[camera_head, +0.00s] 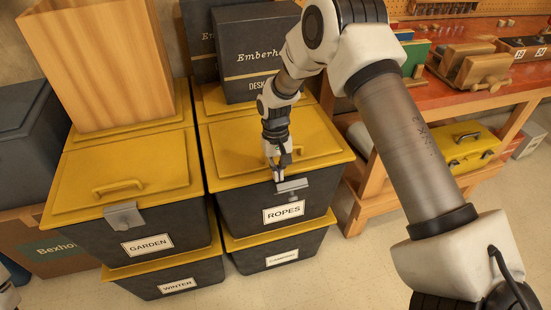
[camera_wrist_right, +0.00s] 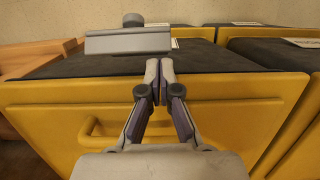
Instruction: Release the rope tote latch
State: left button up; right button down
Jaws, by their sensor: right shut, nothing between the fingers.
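The rope tote (camera_head: 240,202) is a dark bin with a yellow lid (camera_head: 318,140) and a ROPES label. Its grey latch (camera_head: 292,187) is at the front lid edge above the label and appears to stand out from the wall. The latch also shows at the top of the right wrist view (camera_wrist_right: 128,41), with a round knob. My right gripper (camera_head: 279,177) is shut and empty, just over the lid's front edge by the latch. In the wrist view its fingertips (camera_wrist_right: 166,68) lie close to the latch; contact is unclear.
The GARDEN tote (camera_head: 170,222) stands left, its latch (camera_head: 124,215) hanging down its front. Dark boxes (camera_head: 255,50) and a wooden box (camera_head: 105,60) stand on the lids. Lower totes sit underneath. A workbench (camera_head: 480,90) is at right. The front floor is open.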

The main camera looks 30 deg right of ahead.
aim_at(291, 191)
notch_tip(291, 191, down, 3)
jog(key=shift+s+a+r, duration=0.1)
jog(key=shift+s+r, duration=0.05)
jog(key=shift+r, duration=0.05)
jog(key=shift+s+f, duration=0.2)
jog(key=shift+f, duration=0.05)
jog(key=shift+f, duration=0.1)
